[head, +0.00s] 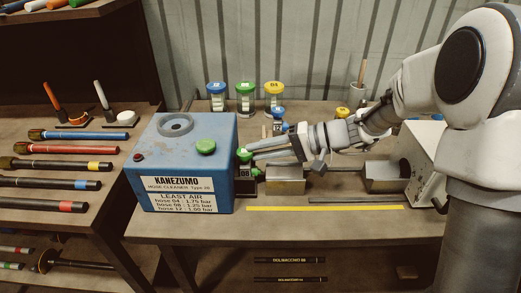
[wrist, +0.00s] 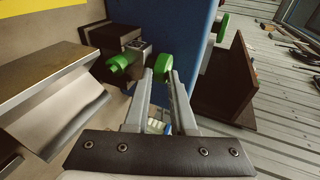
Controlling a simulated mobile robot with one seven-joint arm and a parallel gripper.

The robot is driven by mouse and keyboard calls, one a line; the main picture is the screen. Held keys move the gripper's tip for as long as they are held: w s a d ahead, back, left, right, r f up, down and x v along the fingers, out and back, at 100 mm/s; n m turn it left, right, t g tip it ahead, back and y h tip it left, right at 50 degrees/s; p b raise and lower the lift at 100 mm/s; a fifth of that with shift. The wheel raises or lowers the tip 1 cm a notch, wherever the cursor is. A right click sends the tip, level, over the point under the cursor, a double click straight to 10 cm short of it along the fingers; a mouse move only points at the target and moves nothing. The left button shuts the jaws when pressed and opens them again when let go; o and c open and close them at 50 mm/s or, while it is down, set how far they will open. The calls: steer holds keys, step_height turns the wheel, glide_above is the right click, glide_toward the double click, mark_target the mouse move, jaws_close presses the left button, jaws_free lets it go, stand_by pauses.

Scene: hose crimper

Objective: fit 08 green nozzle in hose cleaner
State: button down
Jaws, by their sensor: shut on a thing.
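The hose cleaner (head: 170,155) is a blue box with a KANEZUMO label, on the left of the bench. My gripper (head: 250,155) reaches in from the right to its right side wall. It is shut on a small green nozzle (wrist: 162,66), which also shows at the fingertips in the head view (head: 242,154). The nozzle is close to the blue wall; I cannot tell whether it sits in a port. A dark block (head: 245,174) marked 08 stands just below, beside the cleaner; a second green piece (wrist: 120,62) shows at this block in the wrist view.
A green button (head: 206,147) tops the cleaner. Jars with blue, green and yellow lids (head: 245,95) stand behind. Hoses (head: 75,150) lie on the left table. A yellow strip (head: 325,207) marks the clear front edge.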

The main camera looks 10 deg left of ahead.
steer(key=shift+f, duration=0.15)
steer(key=c, duration=0.7)
jaws_free()
steer(key=p+v, duration=0.1)
steer(key=v, duration=1.6)
steer(key=shift+d, duration=0.25)
steer(key=shift+s, duration=0.1)
